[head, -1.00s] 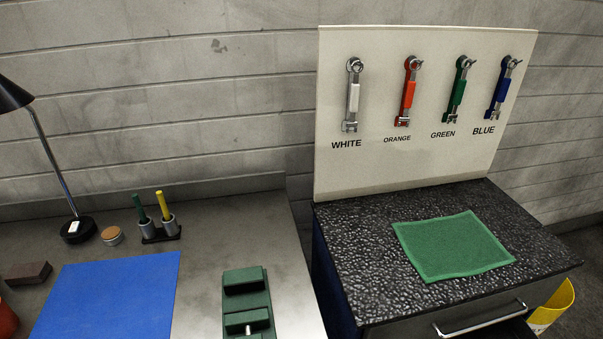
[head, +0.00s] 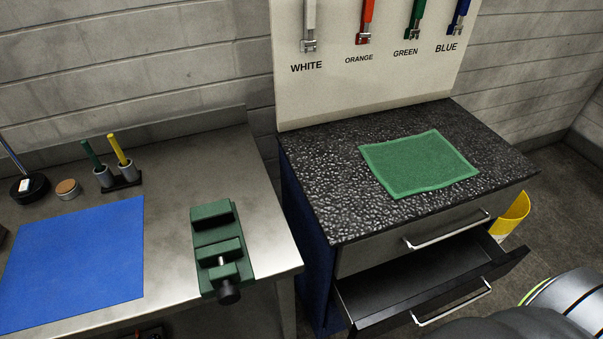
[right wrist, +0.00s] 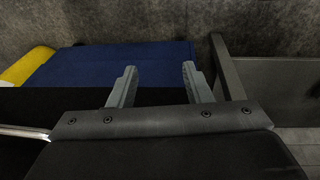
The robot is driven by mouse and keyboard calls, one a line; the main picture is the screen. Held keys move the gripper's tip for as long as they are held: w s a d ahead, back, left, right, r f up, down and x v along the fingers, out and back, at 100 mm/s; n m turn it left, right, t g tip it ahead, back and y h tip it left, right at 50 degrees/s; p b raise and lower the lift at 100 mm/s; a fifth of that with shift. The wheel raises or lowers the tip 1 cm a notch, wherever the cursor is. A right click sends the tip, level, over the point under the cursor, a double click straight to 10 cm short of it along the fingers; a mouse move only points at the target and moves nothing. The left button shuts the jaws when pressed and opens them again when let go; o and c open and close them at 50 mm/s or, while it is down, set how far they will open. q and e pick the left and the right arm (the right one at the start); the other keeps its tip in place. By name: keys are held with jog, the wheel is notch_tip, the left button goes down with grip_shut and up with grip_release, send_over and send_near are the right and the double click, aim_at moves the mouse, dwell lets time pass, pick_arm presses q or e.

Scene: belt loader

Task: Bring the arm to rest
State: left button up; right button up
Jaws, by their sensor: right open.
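My right gripper (right wrist: 159,70) shows in the right wrist view with its two grey fingers apart and nothing between them. A flat blue surface (right wrist: 120,62) lies beyond the fingers. In the head view, a grey rounded part of my own body shows at the lower right corner. The right gripper itself is out of the head view. My left gripper is in neither view.
The cabinet (head: 330,190) has its lower drawer (head: 420,285) pulled open, and a green mat (head: 418,163) on top. A yellow bin (head: 512,213) stands right of it. A green vise (head: 217,245) and a blue mat (head: 75,260) are on the left bench.

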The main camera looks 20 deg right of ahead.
pick_arm(q)
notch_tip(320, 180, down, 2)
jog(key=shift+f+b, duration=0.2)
jog(key=shift+b, duration=0.8)
pick_arm(e)
jog(key=s+a+f+g, duration=0.1)
jog(key=s+f, duration=1.1)
jog(key=shift+a+f, duration=0.15)
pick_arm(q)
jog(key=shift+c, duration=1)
pick_arm(e)
jog(key=shift+c, duration=1)
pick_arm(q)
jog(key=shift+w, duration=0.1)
pick_arm(e)
jog(key=shift+s, duration=0.15)
